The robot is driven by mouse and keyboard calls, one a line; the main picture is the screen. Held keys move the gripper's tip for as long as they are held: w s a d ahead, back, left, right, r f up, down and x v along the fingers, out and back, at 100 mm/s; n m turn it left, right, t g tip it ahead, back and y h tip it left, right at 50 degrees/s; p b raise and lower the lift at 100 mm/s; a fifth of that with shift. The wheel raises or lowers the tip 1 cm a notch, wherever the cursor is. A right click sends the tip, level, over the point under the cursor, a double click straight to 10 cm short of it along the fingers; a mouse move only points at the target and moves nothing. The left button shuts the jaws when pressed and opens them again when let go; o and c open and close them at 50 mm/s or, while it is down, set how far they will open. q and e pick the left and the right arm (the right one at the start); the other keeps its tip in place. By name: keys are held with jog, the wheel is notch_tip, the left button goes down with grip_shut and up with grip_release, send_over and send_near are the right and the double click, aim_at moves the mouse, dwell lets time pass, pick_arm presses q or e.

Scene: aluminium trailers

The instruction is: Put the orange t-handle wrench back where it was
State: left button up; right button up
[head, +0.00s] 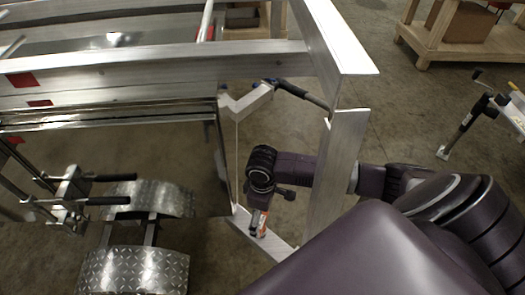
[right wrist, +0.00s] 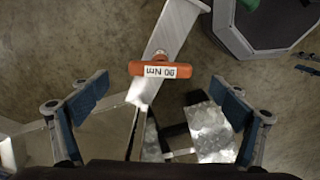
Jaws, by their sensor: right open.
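The orange t-handle wrench (right wrist: 160,70) shows in the right wrist view as an orange crossbar with a white "90 Nm" label, upside down in the picture. It lies across my view of an aluminium beam (right wrist: 180,25); its shaft is hidden. In the head view its orange and white part (head: 258,222) shows at the low aluminium beam (head: 270,246), just below my right gripper (head: 262,192). My right gripper is open in the right wrist view (right wrist: 160,84), its blue fingers apart on either side of the handle, touching nothing I can make out. My left gripper is not in view.
An upright aluminium post (head: 336,180) stands close beside my right arm. The trailer frame (head: 150,65) fills the upper left. Diamond-plate fenders (head: 135,272) and black-handled levers (head: 108,201) are at lower left. A wooden pallet stand (head: 440,45) is at the back right.

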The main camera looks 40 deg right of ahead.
notch_tip(320, 180, up, 6)
jog(key=shift+f, duration=0.15)
dwell(0.6)
